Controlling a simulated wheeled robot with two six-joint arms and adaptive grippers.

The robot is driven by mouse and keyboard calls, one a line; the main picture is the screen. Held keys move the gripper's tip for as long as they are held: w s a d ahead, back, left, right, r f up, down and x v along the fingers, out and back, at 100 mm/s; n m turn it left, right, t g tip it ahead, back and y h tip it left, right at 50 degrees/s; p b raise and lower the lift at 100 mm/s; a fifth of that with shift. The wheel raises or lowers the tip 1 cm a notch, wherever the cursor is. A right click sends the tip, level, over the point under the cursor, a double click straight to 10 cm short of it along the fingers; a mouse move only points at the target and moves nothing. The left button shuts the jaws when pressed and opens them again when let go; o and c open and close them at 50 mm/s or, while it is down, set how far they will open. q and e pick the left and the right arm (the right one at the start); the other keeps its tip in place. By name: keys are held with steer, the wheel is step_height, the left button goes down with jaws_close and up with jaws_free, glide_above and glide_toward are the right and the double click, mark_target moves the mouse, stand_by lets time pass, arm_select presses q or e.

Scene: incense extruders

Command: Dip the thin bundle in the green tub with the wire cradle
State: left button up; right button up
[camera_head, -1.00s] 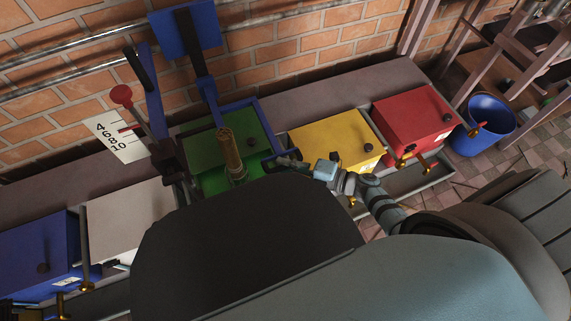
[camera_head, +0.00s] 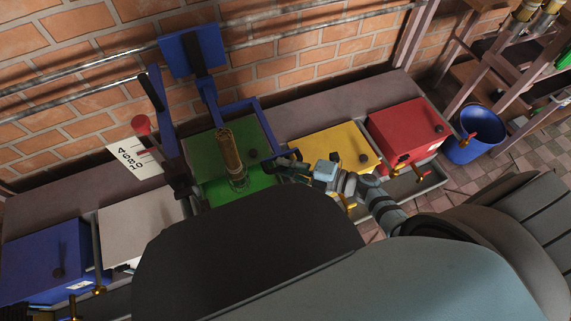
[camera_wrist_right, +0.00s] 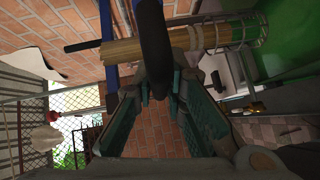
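The green tub (camera_head: 268,192) stands against the brick wall. A tan bundle (camera_head: 230,150) stands in the wire cradle (camera_head: 239,184), slightly tilted, over the tub's top. In the right wrist view the bundle (camera_wrist_right: 125,50) lies across the picture, its end in the wire cradle (camera_wrist_right: 242,34), with the green tub (camera_wrist_right: 290,45) beyond. A blue lever frame (camera_head: 235,104) reaches over the tub. My right gripper (camera_head: 290,165) is at the frame's front end; in its wrist view the fingers (camera_wrist_right: 160,95) close around a black handle (camera_wrist_right: 156,45).
A yellow tub (camera_head: 335,145) and a red tub (camera_head: 405,125) stand right of the green one, then a blue bucket (camera_head: 475,135). A white box (camera_head: 140,222) and a blue tub (camera_head: 40,255) are on the left.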

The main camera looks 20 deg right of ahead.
steer(key=o, duration=0.5)
steer(key=shift+c, duration=0.2)
steer(key=shift+s+d, duration=0.2)
steer(key=shift+s, duration=0.05)
steer(key=v, duration=1.1)
steer(key=shift+d, duration=0.15)
